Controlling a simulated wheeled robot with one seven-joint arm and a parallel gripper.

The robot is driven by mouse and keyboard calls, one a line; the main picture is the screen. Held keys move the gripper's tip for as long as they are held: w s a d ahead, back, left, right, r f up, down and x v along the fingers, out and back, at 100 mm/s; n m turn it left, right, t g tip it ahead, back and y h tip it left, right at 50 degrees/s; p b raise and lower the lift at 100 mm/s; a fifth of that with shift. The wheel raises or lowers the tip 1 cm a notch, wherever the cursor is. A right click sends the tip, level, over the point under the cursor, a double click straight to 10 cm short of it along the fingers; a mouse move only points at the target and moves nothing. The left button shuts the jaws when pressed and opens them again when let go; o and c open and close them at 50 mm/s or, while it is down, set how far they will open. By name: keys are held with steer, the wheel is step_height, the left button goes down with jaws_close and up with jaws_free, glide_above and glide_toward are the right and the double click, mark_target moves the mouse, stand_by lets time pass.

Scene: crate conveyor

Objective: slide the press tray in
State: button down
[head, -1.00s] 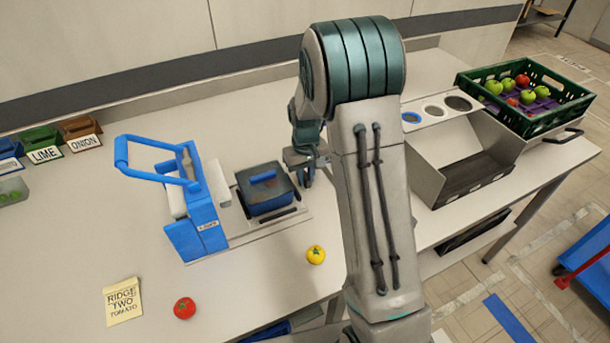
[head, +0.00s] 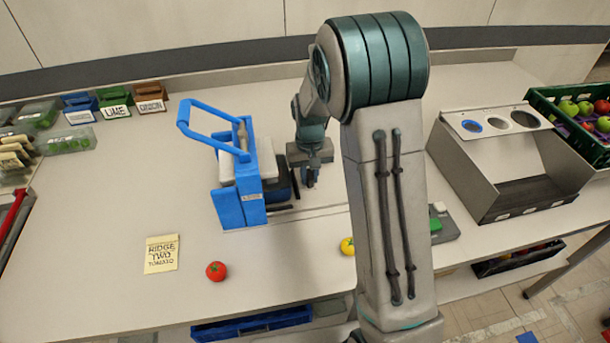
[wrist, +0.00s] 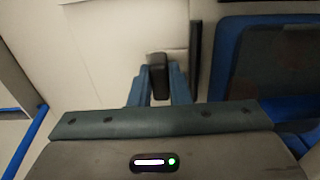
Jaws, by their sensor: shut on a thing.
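The blue press (head: 240,190) with its raised loop handle stands on the bench. The dark press tray (head: 283,187) sits on the base plate at the press's right side, its left part hidden behind the blue frame. In the wrist view the tray (wrist: 272,65) shows as a dark, blue-edged block at the right. My gripper (head: 309,180) is low at the tray's right side. In the wrist view my gripper (wrist: 158,88) is shut on a small black upright handle (wrist: 158,68), held between its blue fingers. How deep the tray is inside the press cannot be told.
A red tomato (head: 216,271) and a yellow one (head: 347,246) lie in front of the press. A paper note (head: 161,254) lies at left. Labelled bins (head: 115,104) stand behind left. A metal chute (head: 510,165) and a green crate (head: 575,120) are at right.

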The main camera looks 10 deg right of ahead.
steer(key=c, duration=1.4)
jaws_free()
steer(key=shift+w, duration=0.1)
steer(key=shift+o, duration=0.2)
steer(key=shift+a, duration=0.15)
steer(key=shift+r, duration=0.1)
step_height(320, 180, up, 14)
steer(key=b, duration=0.1)
